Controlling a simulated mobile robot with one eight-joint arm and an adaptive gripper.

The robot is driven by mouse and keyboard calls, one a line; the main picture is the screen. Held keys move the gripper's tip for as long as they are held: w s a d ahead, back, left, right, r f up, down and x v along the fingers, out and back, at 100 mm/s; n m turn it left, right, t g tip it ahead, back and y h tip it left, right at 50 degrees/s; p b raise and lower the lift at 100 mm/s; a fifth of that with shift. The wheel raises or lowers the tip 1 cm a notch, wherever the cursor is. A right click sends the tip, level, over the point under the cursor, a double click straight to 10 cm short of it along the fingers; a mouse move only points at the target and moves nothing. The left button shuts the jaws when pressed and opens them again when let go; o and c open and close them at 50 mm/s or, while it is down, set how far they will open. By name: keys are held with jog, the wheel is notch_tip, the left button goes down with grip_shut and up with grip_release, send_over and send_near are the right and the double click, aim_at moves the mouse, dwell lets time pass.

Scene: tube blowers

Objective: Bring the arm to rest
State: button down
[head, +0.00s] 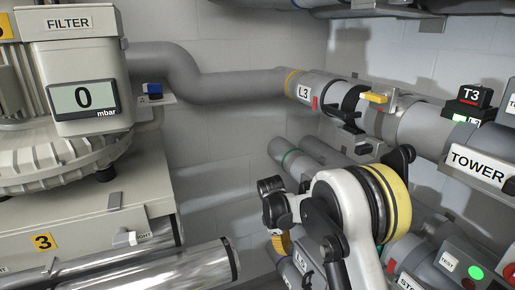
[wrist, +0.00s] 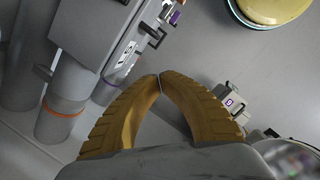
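My gripper (wrist: 159,80) has ridged yellow-brown fingers whose tips meet, with only an empty gap between the fingers below the tips. It holds nothing that I can see. In the head view part of my gripper (head: 282,244) shows small at the lower middle, half hidden behind my arm. My arm (head: 347,205), white and grey with a yellow band, is bent in the lower right, in front of grey pipes.
A filter unit (head: 84,70) reading 0 mbar stands at left. Shiny tubes (head: 185,268) lie below it. A pipe labelled L3 (head: 318,88) runs along the wall to the right, with a TOWER plate (head: 477,166). A panel with a green light (head: 476,272) is at lower right.

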jog(key=s+d+r+m+t+y, duration=0.1)
jog(key=s+d+r+m+t, duration=0.15)
jog(key=s+r, duration=0.6)
jog(key=s+d+r+m+t+y, duration=0.1)
jog(key=s+d+r+m, duration=0.3)
jog(key=r, duration=0.7)
jog(key=s+d+r+m+t, duration=0.1)
jog(key=s+m+t, duration=0.3)
jog(key=s, duration=1.4)
jog(key=d+m, duration=0.1)
jog(key=m, duration=0.2)
jog(key=shift+d+r, duration=0.15)
